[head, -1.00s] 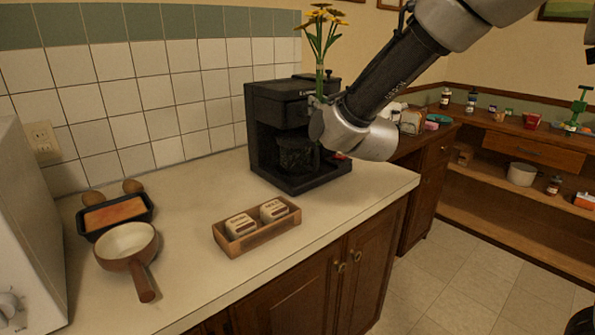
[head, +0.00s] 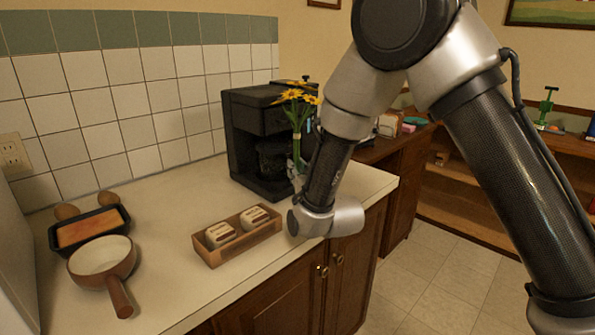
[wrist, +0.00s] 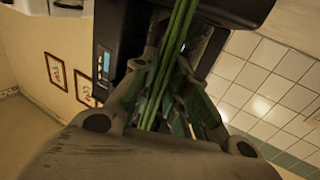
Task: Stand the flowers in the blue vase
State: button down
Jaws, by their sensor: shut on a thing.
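The flowers (head: 298,98) are yellow blooms on long green stems, upright in front of the coffee maker in the head view. My gripper (wrist: 168,98) is shut on the flowers' green stems (wrist: 180,35) in the wrist view. In the head view my wrist and forearm hide most of the gripper, and the lower stem ends are hidden. I cannot make out a blue vase in either view.
A black coffee maker (head: 240,130) stands close behind the flowers. A wooden tray (head: 238,242) holds two labelled containers on the counter. A brown pan (head: 100,262) and a black baking dish (head: 58,240) are at left. Bare counter (head: 165,210) lies between.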

jog(key=c, duration=1.4)
grip_release()
jog(key=shift+f, duration=0.1)
jog(key=v, duration=1.2)
jog(key=shift+w, duration=0.1)
